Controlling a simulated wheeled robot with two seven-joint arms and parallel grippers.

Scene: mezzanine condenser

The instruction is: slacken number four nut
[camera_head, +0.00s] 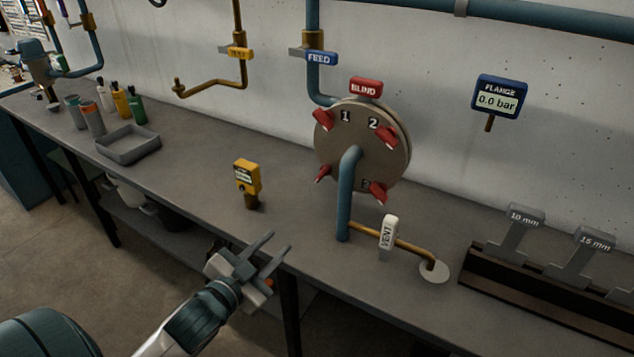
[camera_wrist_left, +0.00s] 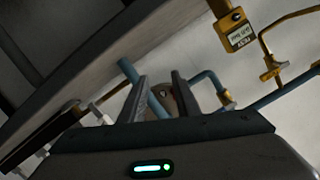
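The round blind flange (camera_head: 398,165) stands upright on the bench with a red BLIND tag (camera_head: 366,88) on top. It carries red nuts near the painted numbers 1, 2 and 3. A further red nut (camera_head: 323,173) sits at its lower left; its number is not visible, and the blue pipe (camera_head: 345,205) stands in front of that side. My left gripper (camera_head: 279,241) is open and empty over the bench's front edge, apart from the flange and in front of it to the left. In the left wrist view its spread fingers (camera_wrist_left: 158,76) frame a small part of the flange. My right gripper is not in view.
A yellow device (camera_head: 246,175) stands behind my left gripper. A white VENT handle (camera_head: 388,235) is on the brass pipe. A rack (camera_head: 500,268) with 10 mm and 15 mm wrenches is at right. The FLANGE gauge (camera_head: 498,97) reads 0.0 bar. A grey tray (camera_head: 128,147) lies left.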

